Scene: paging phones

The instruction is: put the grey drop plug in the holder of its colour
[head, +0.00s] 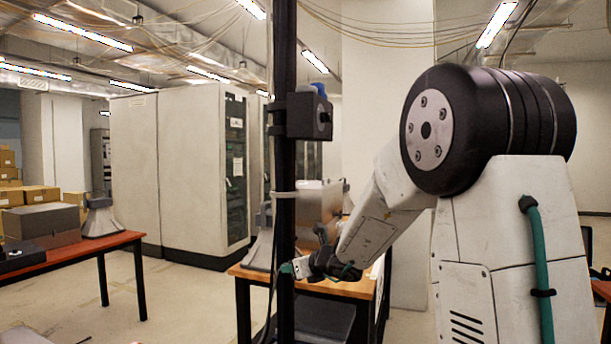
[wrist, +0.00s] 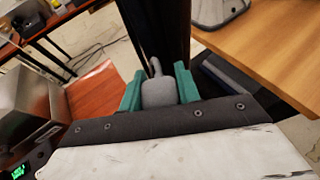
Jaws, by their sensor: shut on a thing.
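My gripper (wrist: 158,92) has teal fingers and is shut on a grey plug (wrist: 157,92), seen in the wrist view. The plug has a rounded body with a thin stem pointing away from the wrist. In the head view my gripper (head: 296,268) is low, near the black post and above the front of the wooden table; the plug cannot be made out there. No grey holder can be clearly identified in either view.
A black post (head: 285,170) stands close to my gripper and carries a dark box (head: 308,116) with a blue piece on top. A wooden table (head: 350,288) is behind my gripper. Another table (head: 100,247) with boxes is at left. Floor between them is clear.

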